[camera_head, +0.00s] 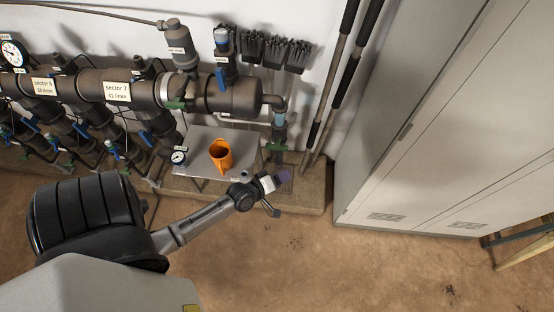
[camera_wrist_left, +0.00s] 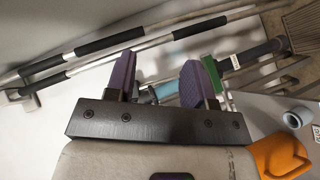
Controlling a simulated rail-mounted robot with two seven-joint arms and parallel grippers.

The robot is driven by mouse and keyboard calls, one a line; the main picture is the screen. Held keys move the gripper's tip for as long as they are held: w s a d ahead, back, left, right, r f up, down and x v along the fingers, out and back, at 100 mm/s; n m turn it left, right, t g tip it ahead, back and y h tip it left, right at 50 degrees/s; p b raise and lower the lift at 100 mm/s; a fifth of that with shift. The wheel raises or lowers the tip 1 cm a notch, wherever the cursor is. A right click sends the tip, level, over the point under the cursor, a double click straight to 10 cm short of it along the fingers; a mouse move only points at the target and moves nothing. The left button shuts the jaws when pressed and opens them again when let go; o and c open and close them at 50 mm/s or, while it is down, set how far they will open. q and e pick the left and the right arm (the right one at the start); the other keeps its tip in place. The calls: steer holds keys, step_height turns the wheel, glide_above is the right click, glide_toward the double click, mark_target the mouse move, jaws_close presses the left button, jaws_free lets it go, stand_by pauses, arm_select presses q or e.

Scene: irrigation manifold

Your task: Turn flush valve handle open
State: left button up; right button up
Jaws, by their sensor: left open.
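The green handle (camera_head: 276,146) sits on the vertical drain pipe at the right end of the manifold, below a clear sight section (camera_head: 279,118). I take it for the flush valve handle. In the left wrist view a green part (camera_wrist_left: 209,70) shows just behind the right finger, partly hidden by it. My left gripper (camera_head: 283,177), with purple finger pads, is just below the handle in the head view. In the left wrist view the gripper (camera_wrist_left: 160,78) is open and empty, with a bluish clear pipe section (camera_wrist_left: 164,90) seen beyond its fingers. My right gripper is not in view.
An orange jug (camera_head: 221,156) stands on a grey shelf (camera_head: 197,143) left of the gripper; it also shows in the left wrist view (camera_wrist_left: 279,156). Long-handled tools (camera_head: 333,85) lean on the wall. A tall grey cabinet (camera_head: 430,110) stands at the right. Floor in front is clear.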

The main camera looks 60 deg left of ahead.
mark_target(276, 149)
arm_select(q)
steer(key=s+a+f+n+t+y+b, duration=0.1)
steer(key=a+f+n+y+b, duration=0.8)
steer(key=a+f+b, duration=0.4)
steer(key=shift+h, duration=0.7)
steer(key=x, duration=0.4)
steer(key=b+x, duration=0.1)
steer(key=x, duration=0.3)
steer(key=f+b+x, duration=0.1)
steer(key=x, duration=0.3)
steer(key=shift+w+a, duration=0.15)
steer(key=shift+w, duration=0.2)
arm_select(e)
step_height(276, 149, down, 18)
arm_select(q)
steer(key=shift+c, duration=0.5)
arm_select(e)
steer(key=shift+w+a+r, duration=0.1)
